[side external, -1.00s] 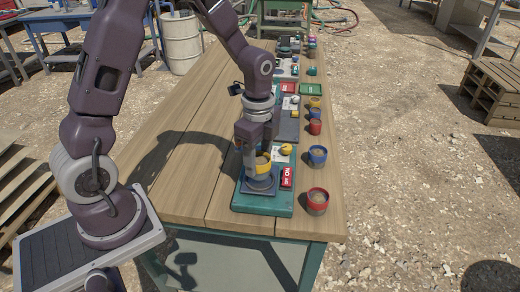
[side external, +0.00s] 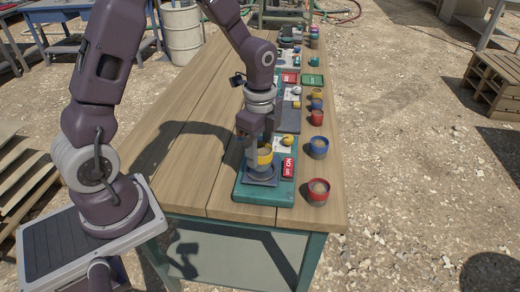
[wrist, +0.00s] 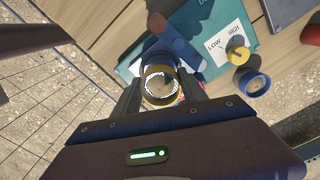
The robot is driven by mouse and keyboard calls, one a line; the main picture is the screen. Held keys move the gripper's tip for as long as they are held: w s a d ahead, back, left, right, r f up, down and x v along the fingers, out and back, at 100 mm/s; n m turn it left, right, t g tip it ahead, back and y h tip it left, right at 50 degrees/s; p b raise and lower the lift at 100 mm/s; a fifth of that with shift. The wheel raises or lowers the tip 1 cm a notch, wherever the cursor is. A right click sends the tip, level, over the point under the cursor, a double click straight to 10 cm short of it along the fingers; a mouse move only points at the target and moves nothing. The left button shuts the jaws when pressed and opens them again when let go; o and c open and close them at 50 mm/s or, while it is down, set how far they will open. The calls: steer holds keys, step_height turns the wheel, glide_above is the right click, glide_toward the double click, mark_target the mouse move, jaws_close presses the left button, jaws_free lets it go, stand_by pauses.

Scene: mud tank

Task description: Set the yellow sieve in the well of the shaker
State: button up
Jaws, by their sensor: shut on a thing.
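The yellow sieve (side external: 265,155) is a short round cup with a grey mesh top. My gripper (side external: 256,150) is shut on it, directly above the grey round well part (side external: 262,178) of the shaker. The shaker has a teal base plate (side external: 250,192) at the near end of the bench. In the wrist view the sieve (wrist: 158,88) is between my two fingers, with a bright ring inside its rim. The sieve hides the well there. I cannot tell whether the sieve's bottom is seated in the well or just above it.
A LOW/HIGH dial with a yellow knob (wrist: 238,52) and a red sign (side external: 289,168) sit on the teal plate. A red cup (side external: 317,191) and a blue cup (side external: 317,148) stand along the right edge. The left side of the wooden bench (side external: 190,160) is clear.

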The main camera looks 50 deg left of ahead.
steer(key=shift+f, duration=1.05)
steer(key=o, duration=1.5)
steer(key=shift+c, duration=0.2)
steer(key=shift+o, duration=0.4)
steer(key=shift+w, duration=0.1)
steer(key=shift+o, duration=0.6)
steer(key=shift+a+r, duration=0.15)
steer(key=shift+r, duration=3.6)
